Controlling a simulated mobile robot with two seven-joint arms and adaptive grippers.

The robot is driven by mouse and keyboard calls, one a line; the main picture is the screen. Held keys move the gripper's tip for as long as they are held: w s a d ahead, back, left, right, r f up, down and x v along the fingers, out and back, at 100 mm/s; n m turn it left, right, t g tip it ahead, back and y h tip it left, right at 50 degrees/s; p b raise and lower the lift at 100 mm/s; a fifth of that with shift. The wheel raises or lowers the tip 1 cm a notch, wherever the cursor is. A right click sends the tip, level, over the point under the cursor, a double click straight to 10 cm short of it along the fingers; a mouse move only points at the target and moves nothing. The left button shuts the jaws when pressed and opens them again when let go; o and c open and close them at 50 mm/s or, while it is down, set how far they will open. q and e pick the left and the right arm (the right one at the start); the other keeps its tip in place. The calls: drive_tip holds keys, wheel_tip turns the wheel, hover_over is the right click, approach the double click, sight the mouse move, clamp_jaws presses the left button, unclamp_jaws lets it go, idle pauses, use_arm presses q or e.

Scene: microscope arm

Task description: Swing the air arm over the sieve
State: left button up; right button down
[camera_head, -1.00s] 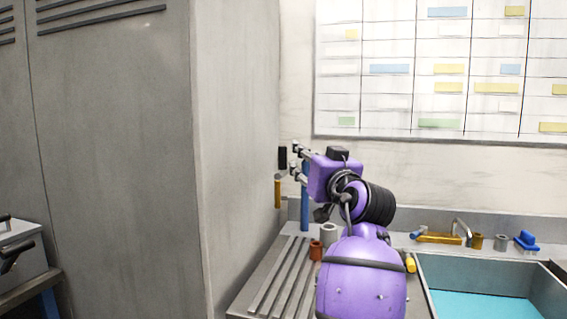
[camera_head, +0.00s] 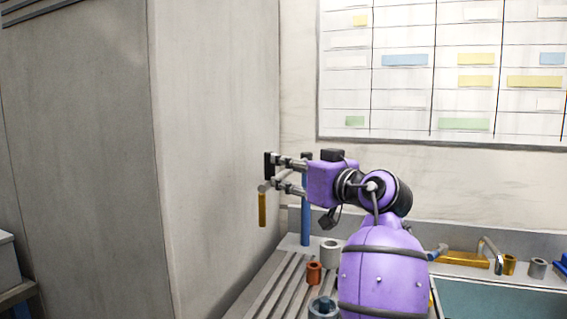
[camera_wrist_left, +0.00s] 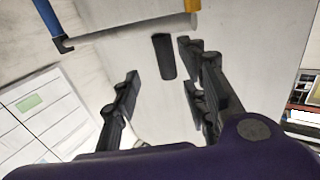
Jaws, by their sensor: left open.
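The air arm has a blue post (camera_head: 306,215), a grey bar (camera_wrist_left: 125,32), a gold nozzle (camera_head: 262,209) hanging at its left end and a black handle (camera_head: 269,165). The blue post (camera_wrist_left: 46,16) and handle (camera_wrist_left: 164,57) also show in the left wrist view. My left gripper (camera_head: 283,175) is open, its fingers pointing left at the handle. In the wrist view the handle lies just ahead of the gap between the fingertips (camera_wrist_left: 160,64); I cannot tell contact. I cannot identify the sieve with certainty; a blue-grey ring (camera_head: 323,308) stands at the bottom edge. My right gripper is out of view.
A ridged drainboard (camera_head: 268,288) holds an orange cup (camera_head: 314,273) and a grey cup (camera_head: 330,251). A tall grey cabinet (camera_head: 215,150) stands close on the left.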

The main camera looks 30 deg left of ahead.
sight(271, 164)
use_arm(q)
drive_tip(key=x, duration=0.2)
drive_tip(key=p+x, duration=0.1)
drive_tip(key=x, duration=0.1)
drive_tip(key=s+x, duration=0.1)
drive_tip(key=x, duration=0.1)
drive_tip(key=shift+w+a+r, duration=0.15)
drive_tip(key=shift+a+r, duration=0.1)
drive_tip(key=shift+a, duration=0.2)
drive_tip(key=shift+w+a, duration=0.2)
drive_tip(key=shift+a, duration=0.2)
drive_tip(key=shift+f, duration=0.1)
drive_tip(key=c, duration=0.9)
clamp_jaws()
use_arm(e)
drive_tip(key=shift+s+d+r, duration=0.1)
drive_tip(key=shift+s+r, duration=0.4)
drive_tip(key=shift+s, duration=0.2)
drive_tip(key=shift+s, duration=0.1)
